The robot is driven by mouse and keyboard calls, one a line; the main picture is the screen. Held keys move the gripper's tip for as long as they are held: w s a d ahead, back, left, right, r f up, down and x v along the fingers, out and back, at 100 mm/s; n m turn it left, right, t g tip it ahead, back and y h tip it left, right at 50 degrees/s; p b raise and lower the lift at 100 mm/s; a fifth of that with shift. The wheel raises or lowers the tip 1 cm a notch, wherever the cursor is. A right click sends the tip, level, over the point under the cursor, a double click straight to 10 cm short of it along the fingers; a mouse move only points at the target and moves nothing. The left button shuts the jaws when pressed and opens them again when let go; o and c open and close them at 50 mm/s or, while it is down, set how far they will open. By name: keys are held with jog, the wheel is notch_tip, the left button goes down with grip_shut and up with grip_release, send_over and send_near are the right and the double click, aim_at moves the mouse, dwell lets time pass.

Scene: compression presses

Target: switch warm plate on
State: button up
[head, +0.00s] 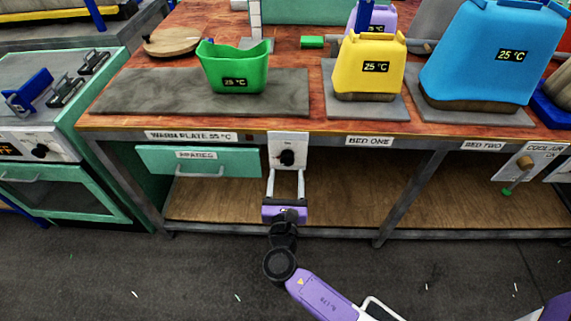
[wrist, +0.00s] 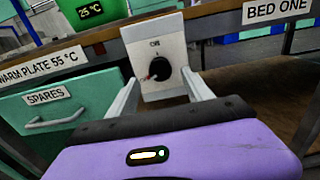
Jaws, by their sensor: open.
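The warm plate (head: 130,92) is a dark grey slab on the left of the bench, labelled WARM PLATE 55 °C on the front edge. A green bin (head: 235,72) reading 25 °C stands on it. A white switch panel (head: 289,140) with a black round knob (head: 287,158) hangs on the bench front, right of that label. In the wrist view, the knob (wrist: 158,70) has a small red mark at its lower left and blurred lettering above. My gripper (head: 287,172) is open and empty just in front of the panel, its fingers apart on either side of the knob; contact cannot be told.
A green SPARES drawer (head: 197,161) with a handle lies left of the panel. A yellow container (head: 367,65) and a blue container (head: 490,55) stand on grey beds to the right. Another knobbed panel (head: 40,148) is on the green oven at far left. The lower shelf is empty.

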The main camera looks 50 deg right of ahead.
aim_at(287, 163)
jog(key=shift+x, duration=2.4)
grip_shut()
